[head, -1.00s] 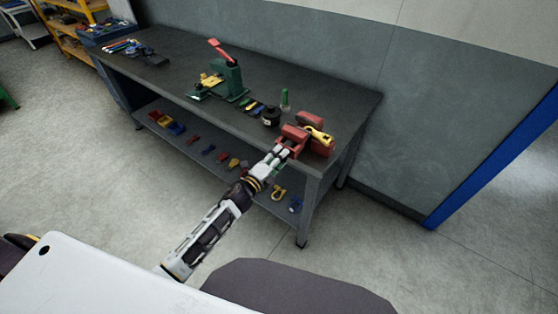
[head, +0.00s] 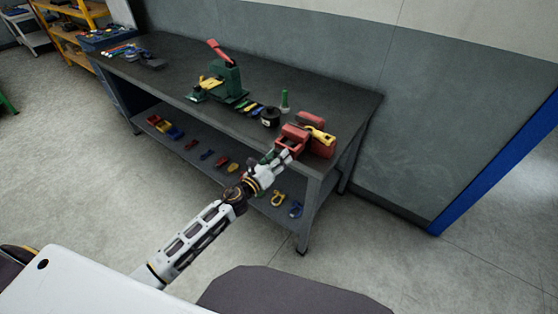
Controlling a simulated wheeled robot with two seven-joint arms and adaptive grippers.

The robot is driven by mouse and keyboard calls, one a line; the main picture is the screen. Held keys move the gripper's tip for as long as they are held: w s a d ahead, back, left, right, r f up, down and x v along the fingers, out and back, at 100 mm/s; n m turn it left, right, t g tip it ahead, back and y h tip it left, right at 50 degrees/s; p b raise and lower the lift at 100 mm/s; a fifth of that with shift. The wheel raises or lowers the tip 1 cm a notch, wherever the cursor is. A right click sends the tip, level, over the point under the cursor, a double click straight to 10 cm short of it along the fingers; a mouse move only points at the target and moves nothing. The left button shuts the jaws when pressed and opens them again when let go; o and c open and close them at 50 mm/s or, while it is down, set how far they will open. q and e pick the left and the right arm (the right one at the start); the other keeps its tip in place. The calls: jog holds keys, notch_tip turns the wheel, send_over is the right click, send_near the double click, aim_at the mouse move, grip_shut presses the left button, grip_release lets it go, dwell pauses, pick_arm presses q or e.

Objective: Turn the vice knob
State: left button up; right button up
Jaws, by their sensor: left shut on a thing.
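The red vice (head: 318,146) is at the front right corner of the dark workbench, with a yellow-handled thing lying across its top. My left gripper (head: 280,158) is at the near face of the vice, where the knob would be. The fingers are closed there and cover the knob, so I cannot make out its shape or angle. My left arm reaches up to it from the lower left. My right gripper is not in view.
A black round container (head: 270,117) and a green bottle (head: 285,101) stand left of the vice. A green press (head: 222,80) with a red lever is further left. The lower shelf (head: 180,144) holds several coloured shackles. The floor in front is clear.

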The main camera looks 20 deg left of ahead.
pick_arm(q)
jog(key=shift+s+d+f+m, duration=0.15)
jog(key=shift+s+f+m, duration=0.1)
jog(key=shift+f+m, duration=0.35)
jog(key=o, duration=0.9)
jog(key=shift+o, duration=0.6)
jog(key=v, duration=1.2)
jog(key=shift+s+a+r, duration=0.2)
jog(key=shift+a+r, duration=0.05)
jog(key=shift+r, duration=0.15)
